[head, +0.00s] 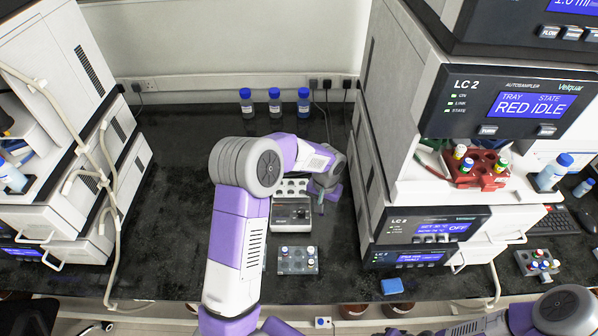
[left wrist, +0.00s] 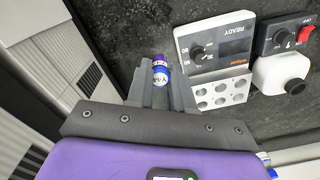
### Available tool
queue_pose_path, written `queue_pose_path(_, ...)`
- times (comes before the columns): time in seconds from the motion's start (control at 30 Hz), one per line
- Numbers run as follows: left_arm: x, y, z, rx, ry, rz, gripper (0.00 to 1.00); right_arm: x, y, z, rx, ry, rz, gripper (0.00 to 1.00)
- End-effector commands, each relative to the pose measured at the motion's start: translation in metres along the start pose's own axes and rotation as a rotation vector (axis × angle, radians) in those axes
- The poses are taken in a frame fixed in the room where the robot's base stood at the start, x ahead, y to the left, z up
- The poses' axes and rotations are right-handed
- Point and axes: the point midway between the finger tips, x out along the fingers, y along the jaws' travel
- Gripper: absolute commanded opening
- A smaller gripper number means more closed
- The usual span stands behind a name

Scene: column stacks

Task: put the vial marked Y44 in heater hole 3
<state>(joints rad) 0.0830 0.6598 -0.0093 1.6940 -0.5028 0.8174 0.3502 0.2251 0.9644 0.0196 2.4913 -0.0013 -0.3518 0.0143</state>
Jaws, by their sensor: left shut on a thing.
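My left gripper (head: 322,204) is shut on a vial (left wrist: 160,70). In the left wrist view the vial has a purple-blue cap and a white label with a blue band. The label's text looks like Y44 but is small and partly hidden by the jaws. The heater (head: 292,213) is a box with a display and a white block with round holes. In the left wrist view its panel reads READY, and the holes in its white block (left wrist: 219,92) look empty. The gripper is just right of the heater in the head view, apart from it. My right gripper is out of view.
A grey rack (head: 298,261) with a few capped vials stands in front of the heater. A device with a red switch (left wrist: 285,32) and a white round top (left wrist: 283,82) stands beside it. Instrument stacks flank the bench. Blue-capped bottles (head: 274,101) stand at the back.

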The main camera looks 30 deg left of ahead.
Motion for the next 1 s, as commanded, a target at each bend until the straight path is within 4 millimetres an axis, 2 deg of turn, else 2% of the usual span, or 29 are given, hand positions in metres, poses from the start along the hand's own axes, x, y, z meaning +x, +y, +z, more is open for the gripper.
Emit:
queue_pose_path(0.03, 0.000, -0.015, -0.017, -0.026, -0.001, -0.001, 0.00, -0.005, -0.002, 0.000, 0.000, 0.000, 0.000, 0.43)
queue_pose_path(0.1, 0.001, -0.034, -0.035, -0.051, -0.003, 0.000, 0.00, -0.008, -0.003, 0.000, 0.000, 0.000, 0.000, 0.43)
queue_pose_path(0.2, 0.003, -0.060, -0.057, -0.082, -0.005, 0.004, 0.00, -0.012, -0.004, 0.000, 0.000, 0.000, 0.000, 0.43)
queue_pose_path(0.4, 0.005, -0.096, -0.080, -0.119, -0.006, 0.013, 0.00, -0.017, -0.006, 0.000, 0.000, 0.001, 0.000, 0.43)
queue_pose_path(0.6, 0.007, -0.108, -0.086, -0.130, -0.005, 0.017, 0.00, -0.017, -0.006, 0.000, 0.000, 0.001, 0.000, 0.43)
queue_pose_path(1.0, 0.032, -0.108, -0.086, -0.132, -0.005, 0.017, 0.00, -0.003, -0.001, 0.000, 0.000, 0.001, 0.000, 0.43)
